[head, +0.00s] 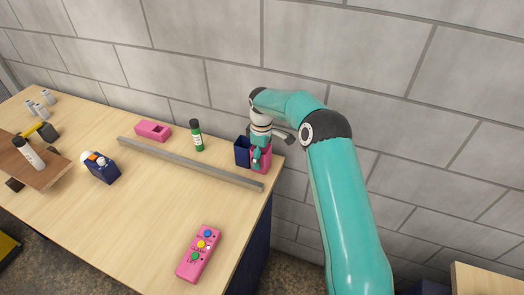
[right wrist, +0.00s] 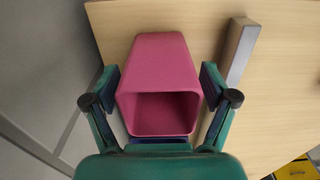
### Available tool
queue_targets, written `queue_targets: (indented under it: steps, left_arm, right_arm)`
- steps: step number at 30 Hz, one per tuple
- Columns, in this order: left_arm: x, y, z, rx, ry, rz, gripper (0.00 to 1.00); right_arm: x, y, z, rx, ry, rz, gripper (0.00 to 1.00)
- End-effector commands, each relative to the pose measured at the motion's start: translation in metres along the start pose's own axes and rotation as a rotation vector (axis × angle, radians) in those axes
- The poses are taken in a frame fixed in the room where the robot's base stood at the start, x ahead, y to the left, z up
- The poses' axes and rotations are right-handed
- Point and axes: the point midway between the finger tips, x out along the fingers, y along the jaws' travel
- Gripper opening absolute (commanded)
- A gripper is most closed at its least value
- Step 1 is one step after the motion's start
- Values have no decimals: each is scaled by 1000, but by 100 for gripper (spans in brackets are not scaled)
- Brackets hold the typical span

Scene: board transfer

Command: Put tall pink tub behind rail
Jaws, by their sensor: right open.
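The tall pink tub (head: 267,154) stands at the right end of the table, on the wall side of the grey rail (head: 190,163), close to the rail's end. In the right wrist view the pink tub (right wrist: 158,65) shows its open mouth towards the camera. My right gripper (head: 258,158) is down at the tub. In the wrist view its open fingers (right wrist: 159,88) lie on either side of the tub, very close to its walls; I cannot tell whether they touch. The rail (right wrist: 238,50) also shows there. My left gripper is not in view.
A dark blue tub (head: 242,152) stands just left of the pink tub. A green bottle (head: 196,136) and low pink box (head: 153,130) are also behind the rail. In front are a filled blue tub (head: 103,170), a pink button box (head: 199,254) and a brown board (head: 20,160).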

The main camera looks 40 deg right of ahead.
Motion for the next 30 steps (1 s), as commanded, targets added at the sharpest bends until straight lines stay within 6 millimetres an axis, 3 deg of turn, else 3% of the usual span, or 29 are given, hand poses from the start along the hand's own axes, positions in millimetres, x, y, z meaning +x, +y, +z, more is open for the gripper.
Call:
queue_targets:
  steps: [5,21,30]
  left_arm:
    - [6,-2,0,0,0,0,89]
    - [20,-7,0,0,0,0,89]
    - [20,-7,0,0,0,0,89]
  right_arm:
    - [-13,1,0,1,2,2,84]
    - [-111,1,0,1,2,2,84]
    - [-121,0,1,1,0,-1,84]
